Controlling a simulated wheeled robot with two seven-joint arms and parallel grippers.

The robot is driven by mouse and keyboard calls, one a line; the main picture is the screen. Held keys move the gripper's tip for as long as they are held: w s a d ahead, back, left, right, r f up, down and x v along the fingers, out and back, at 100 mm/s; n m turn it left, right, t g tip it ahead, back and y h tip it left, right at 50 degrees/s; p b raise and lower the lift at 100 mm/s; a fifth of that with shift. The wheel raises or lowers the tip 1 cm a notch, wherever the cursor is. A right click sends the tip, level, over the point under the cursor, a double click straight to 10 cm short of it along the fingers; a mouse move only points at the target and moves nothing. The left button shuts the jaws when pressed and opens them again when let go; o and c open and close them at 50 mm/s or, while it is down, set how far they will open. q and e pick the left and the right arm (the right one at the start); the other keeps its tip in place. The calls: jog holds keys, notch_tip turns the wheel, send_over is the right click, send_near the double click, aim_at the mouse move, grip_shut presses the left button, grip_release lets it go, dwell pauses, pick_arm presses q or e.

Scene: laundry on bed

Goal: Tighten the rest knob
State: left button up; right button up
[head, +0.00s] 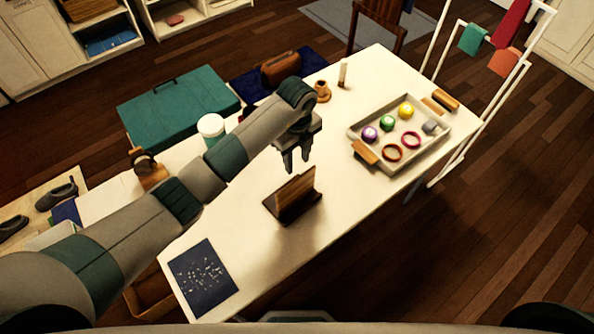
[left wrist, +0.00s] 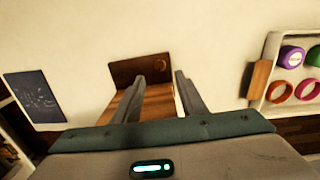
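A brown wooden rest (head: 291,195) stands on the white table, with an upright panel on a flat base. My left gripper (head: 296,168) is above and just behind it, pointing down, with its fingers apart and nothing between them. In the left wrist view the rest (left wrist: 140,70) lies below and beyond the fingertips of my left gripper (left wrist: 160,78), its panel partly behind the left finger. My right gripper is not in view.
A grey tray (head: 357,130) with coloured rolls and rings stands at the right on the white table (head: 250,235). A dark blue speckled sheet (head: 198,278) lies at the near left. A white-lidded jar (head: 211,126) stands behind my left arm.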

pick_arm(q)
notch_tip(320, 180, down, 8)
jog(key=shift+p, duration=0.8)
grip_shut()
